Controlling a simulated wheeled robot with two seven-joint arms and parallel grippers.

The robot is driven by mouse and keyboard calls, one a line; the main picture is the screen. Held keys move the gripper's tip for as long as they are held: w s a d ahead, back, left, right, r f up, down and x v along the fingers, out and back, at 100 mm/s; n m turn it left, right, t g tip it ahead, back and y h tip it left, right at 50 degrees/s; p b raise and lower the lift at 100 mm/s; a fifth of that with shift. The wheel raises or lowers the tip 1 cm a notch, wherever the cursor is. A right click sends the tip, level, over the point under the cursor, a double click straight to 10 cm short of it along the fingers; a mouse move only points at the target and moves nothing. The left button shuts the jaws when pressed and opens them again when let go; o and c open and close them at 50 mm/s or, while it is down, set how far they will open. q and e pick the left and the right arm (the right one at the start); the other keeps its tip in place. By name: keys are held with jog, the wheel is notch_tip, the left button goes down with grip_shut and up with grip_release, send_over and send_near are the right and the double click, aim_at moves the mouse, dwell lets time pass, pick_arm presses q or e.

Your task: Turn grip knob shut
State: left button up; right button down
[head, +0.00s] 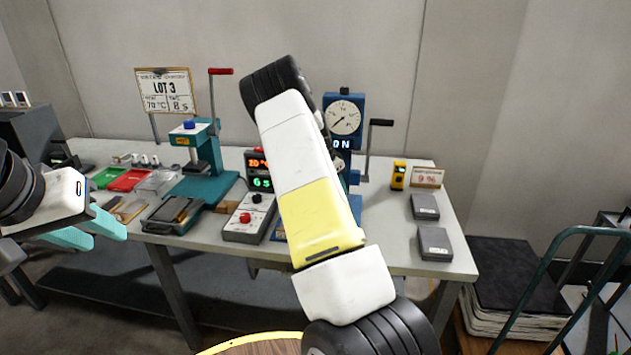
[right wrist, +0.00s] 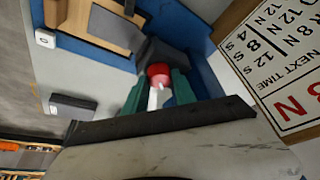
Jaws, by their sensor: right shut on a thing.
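A red knob (right wrist: 158,70) on a short white stem shows in the right wrist view, in front of a blue body (right wrist: 203,45). I take it to be the grip knob. My right gripper (right wrist: 157,84) has its green fingers on either side of the knob and stem and is shut on it. How far the knob is turned cannot be told. In the head view my right arm hides that gripper and part of the blue machine with a dial (head: 343,118). My left gripper (head: 109,237) is open and empty at the left, in front of the bench.
The bench (head: 395,240) holds a teal press (head: 205,186), a control box (head: 240,228) with red and black knobs, and two grey boxes (head: 425,206) at the right. A yellow device (head: 398,175) stands behind them. A framed sign (right wrist: 275,65) is close right in the wrist view.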

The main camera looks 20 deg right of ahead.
jog(key=c, duration=1)
grip_release()
jog(key=v, duration=0.7)
jog(key=shift+a+r, duration=0.2)
jog(key=shift+r, duration=0.15)
